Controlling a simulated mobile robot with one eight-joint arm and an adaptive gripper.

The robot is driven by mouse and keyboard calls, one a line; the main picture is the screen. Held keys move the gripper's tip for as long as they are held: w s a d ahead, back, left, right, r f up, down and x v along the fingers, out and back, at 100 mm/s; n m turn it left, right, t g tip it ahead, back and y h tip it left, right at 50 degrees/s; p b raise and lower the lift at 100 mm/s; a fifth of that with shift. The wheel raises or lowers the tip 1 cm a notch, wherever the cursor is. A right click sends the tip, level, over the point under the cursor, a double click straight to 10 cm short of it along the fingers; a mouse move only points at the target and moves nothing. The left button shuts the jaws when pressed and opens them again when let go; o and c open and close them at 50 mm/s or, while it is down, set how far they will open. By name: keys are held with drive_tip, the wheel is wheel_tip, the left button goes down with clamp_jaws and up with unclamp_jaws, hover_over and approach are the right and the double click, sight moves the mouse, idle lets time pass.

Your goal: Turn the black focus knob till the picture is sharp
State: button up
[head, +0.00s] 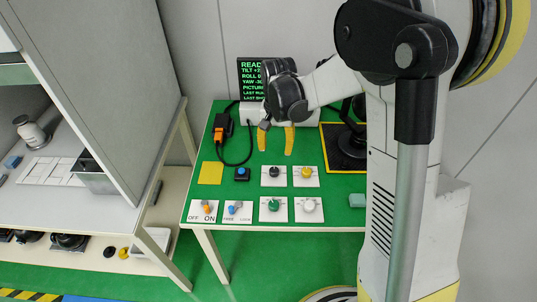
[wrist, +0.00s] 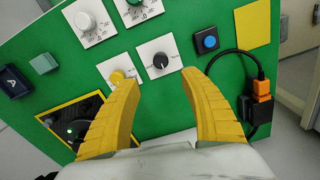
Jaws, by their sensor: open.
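The black focus knob (head: 274,171) sits on a white plate in the middle of the green table. It also shows in the wrist view (wrist: 160,61), with a pale pointer line. My gripper (head: 275,147) is above the table, on the far side of this knob. Its two yellow fingers (wrist: 155,76) are spread and empty, one on each side of the black knob in the wrist view, apart from it. A black screen (head: 252,80) with green text stands at the back. My gripper hides its right part, and the picture line is cut off.
A yellow knob (head: 306,172) is right beside, close to one fingertip in the wrist view. A green knob (head: 273,205), white knob (head: 311,205), blue button (head: 242,173) and two switches (head: 207,208) surround it. A black device (head: 346,112) stands on a yellow-edged pad (head: 340,160).

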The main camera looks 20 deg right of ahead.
sight(274, 169)
drive_tip(key=shift+w+f, duration=0.2)
drive_tip(key=shift+f, duration=0.75)
wheel_tip(274, 169, down, 10)
drive_tip(key=b, duration=0.4)
clamp_jaws()
